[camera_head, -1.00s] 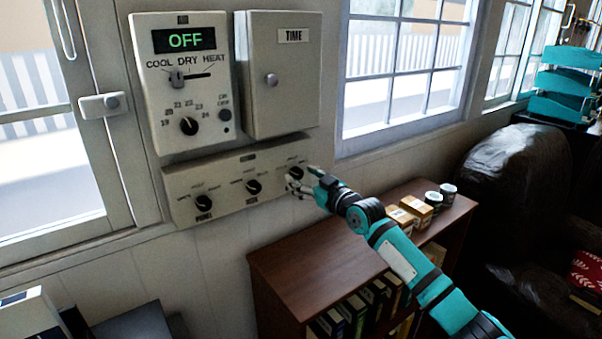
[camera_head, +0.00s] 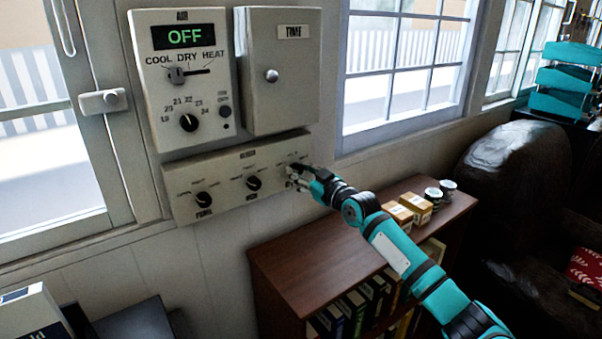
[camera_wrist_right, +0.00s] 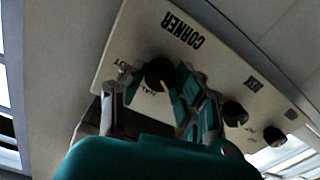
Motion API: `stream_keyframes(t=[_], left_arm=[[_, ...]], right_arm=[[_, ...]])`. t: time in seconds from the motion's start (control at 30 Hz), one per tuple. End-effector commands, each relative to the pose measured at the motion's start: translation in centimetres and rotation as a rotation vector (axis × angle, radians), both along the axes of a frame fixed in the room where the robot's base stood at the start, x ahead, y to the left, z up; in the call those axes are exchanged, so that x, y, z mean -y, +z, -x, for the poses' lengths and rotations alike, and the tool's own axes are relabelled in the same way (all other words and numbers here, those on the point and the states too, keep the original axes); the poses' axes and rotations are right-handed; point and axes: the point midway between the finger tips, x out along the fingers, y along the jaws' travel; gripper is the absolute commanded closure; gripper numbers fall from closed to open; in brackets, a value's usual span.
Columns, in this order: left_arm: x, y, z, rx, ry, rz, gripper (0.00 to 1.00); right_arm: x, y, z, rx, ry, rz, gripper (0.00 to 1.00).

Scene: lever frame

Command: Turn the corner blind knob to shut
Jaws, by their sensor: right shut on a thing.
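The blind panel (camera_head: 225,207) is a long pale box on the wall with three dark knobs. My right gripper (camera_head: 297,175) is at the rightmost knob and hides most of it. In the right wrist view, the dark round corner knob (camera_wrist_right: 158,74) sits between my right gripper's fingers (camera_wrist_right: 150,90), near the "CORNER" lettering. The gripper is shut on this knob. Its pointer direction is not clear. The middle knob (camera_head: 254,183) and left knob (camera_head: 204,200) are free. My left gripper is not in view.
Above the panel hang an air control unit (camera_head: 150,105) reading OFF and a closed box (camera_head: 285,95) marked TIME. A brown bookshelf (camera_head: 300,265) with cartons and tins stands below my right arm. A dark armchair (camera_head: 520,170) is at the right.

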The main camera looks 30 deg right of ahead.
Motion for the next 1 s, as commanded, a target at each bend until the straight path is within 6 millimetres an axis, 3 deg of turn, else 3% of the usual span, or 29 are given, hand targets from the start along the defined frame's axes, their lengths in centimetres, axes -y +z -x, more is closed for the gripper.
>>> stream_keyframes(t=[0.37, 1.0], left_arm=[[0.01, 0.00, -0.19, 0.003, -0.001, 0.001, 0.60], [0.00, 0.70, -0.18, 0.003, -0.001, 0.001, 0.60]], right_arm=[[-0.05, -0.05, 0.00, -0.019, 0.001, -0.132, 1.00], [-0.01, 0.00, -0.01, -0.100, 0.000, -0.713, 1.00]])
